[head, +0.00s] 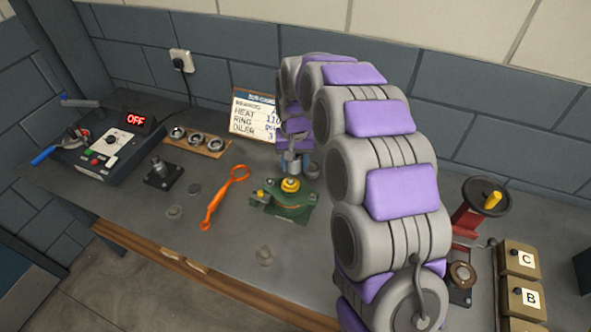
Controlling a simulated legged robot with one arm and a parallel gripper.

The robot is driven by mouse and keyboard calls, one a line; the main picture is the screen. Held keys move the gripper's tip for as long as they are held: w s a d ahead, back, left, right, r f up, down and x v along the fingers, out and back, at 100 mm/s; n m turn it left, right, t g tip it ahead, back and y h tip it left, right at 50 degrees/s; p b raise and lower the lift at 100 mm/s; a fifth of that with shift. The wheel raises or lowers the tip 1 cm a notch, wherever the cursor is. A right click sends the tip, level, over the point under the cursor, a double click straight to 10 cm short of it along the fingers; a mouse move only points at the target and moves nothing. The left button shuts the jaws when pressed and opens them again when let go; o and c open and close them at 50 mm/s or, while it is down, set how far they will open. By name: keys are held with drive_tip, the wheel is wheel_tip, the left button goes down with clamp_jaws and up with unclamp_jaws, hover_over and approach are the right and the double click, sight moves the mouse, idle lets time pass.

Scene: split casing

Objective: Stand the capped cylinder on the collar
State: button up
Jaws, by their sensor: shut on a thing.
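My gripper (293,153) hangs pointing down over the green split casing (290,210), near the middle of the bench. It is shut on a small greyish piece that I take to be the capped cylinder (293,168); the fingers and the small size blur its outline. A yellow round collar (290,184) sits on top of the casing, straight below the held piece. From this view I cannot tell whether the cylinder touches the collar or is just above it.
An orange ring-ended tool (225,196) lies left of the casing. A wooden rack with several rings (198,140), a control box reading OFF (112,143) and a dark flanged block (162,174) stand further left. A handwheel press (480,205) and lettered boxes (522,262) stand at right.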

sight(288, 170)
drive_tip(key=shift+a+f+b, duration=0.45)
drive_tip(key=shift+a+f, duration=0.65)
drive_tip(key=shift+f, duration=0.25)
drive_tip(key=shift+f+b, duration=0.35)
drive_tip(key=shift+f, duration=0.05)
drive_tip(key=shift+d+r, duration=0.1)
drive_tip(key=shift+d, duration=0.65)
drive_tip(key=shift+s+a+p, duration=0.1)
drive_tip(key=shift+a+p, duration=0.2)
drive_tip(key=shift+a, duration=0.45)
drive_tip(key=shift+d, duration=0.7)
drive_tip(key=shift+a, duration=0.25)
drive_tip(key=shift+d, duration=0.25)
